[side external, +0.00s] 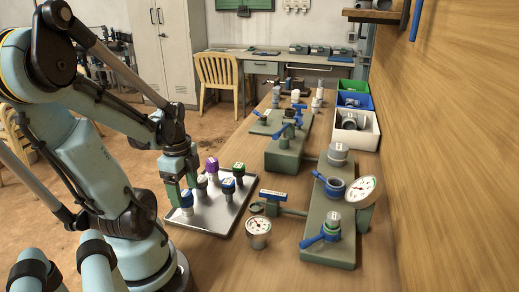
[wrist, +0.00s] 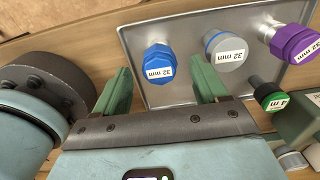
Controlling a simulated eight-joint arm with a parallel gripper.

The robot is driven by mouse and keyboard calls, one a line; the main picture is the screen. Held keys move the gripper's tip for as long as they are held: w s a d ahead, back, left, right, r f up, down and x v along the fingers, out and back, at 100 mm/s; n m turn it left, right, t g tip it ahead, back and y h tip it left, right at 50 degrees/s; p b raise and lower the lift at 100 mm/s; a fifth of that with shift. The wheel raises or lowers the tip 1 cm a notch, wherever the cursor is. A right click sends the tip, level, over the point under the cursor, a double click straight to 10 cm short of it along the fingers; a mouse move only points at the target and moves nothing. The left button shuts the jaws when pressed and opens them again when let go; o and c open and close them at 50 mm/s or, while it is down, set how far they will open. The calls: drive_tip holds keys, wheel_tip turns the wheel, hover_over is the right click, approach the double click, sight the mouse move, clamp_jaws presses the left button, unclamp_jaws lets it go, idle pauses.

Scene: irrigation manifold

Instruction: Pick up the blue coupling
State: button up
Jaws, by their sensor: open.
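A blue coupling (side external: 186,199) with a white label stands at the near left corner of the metal tray (side external: 222,228). In the wrist view the blue coupling (wrist: 159,60), marked 32 mm, shows between the tips of my green fingers. My gripper (side external: 180,178) is open and empty, at the tray's left edge close above the blue coupling. In the wrist view my gripper (wrist: 161,78) has a finger on each side of it, with visible gaps. Whether the fingertips reach down to its height is unclear.
A grey fitting (wrist: 226,51), a purple one (wrist: 295,45) and a green-topped one (wrist: 274,97) stand close by on the tray. A gauge (side external: 258,232) and a green manifold block (side external: 318,225) lie beyond the tray.

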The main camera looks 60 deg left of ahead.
drive_tip(key=shift+f, duration=1.2)
drive_tip(key=c, duration=1.1)
drive_tip(key=shift+r, duration=0.1)
